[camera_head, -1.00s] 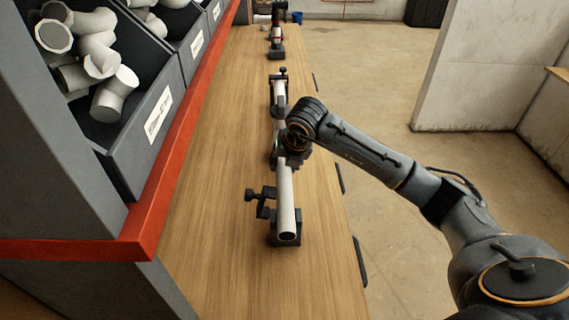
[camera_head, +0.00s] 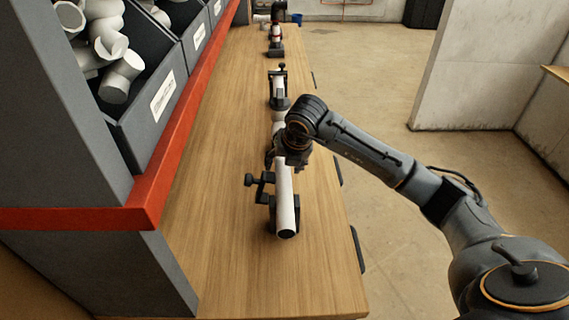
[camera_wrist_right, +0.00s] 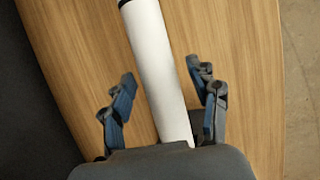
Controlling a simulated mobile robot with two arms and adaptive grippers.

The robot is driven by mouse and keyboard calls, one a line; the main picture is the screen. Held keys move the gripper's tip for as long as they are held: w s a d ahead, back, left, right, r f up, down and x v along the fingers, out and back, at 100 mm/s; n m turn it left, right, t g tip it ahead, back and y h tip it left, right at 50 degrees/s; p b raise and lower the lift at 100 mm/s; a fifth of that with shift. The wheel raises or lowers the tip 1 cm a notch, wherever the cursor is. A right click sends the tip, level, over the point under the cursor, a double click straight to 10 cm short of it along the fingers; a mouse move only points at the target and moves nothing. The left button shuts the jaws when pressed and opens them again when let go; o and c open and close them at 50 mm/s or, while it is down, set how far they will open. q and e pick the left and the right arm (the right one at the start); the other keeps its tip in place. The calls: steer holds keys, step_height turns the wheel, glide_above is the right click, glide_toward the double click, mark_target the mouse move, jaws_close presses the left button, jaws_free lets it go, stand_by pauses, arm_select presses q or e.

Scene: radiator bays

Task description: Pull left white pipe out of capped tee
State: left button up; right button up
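The left white pipe (camera_head: 285,200) lies lengthwise along the wooden bench in the head view, its open end facing me. A black clamp (camera_head: 258,190) is at its left side near that end. My right gripper (camera_head: 296,150) is over the pipe's far part and hides the joint there. In the right wrist view the pipe (camera_wrist_right: 160,70) runs between the fingers of my right gripper (camera_wrist_right: 166,80). Wood shows on both sides of it, so the fingers look spread and apart from it. The capped tee cannot be made out. My left gripper is not in view.
A second black clamp (camera_head: 279,95) stands farther along the bench (camera_head: 215,220). Grey bins (camera_head: 150,75) of white fittings and a red rail (camera_head: 160,185) border the left side. Another black fixture (camera_head: 276,45) stands at the back. Open floor (camera_head: 365,80) lies to the right.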

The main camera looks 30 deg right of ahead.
steer(key=shift+w, duration=0.1)
steer(key=shift+r, duration=0.5)
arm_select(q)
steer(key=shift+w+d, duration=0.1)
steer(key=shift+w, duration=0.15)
arm_select(e)
steer(key=v, duration=1.1)
steer(key=shift+s, duration=0.25)
steer(key=shift+f, duration=0.1)
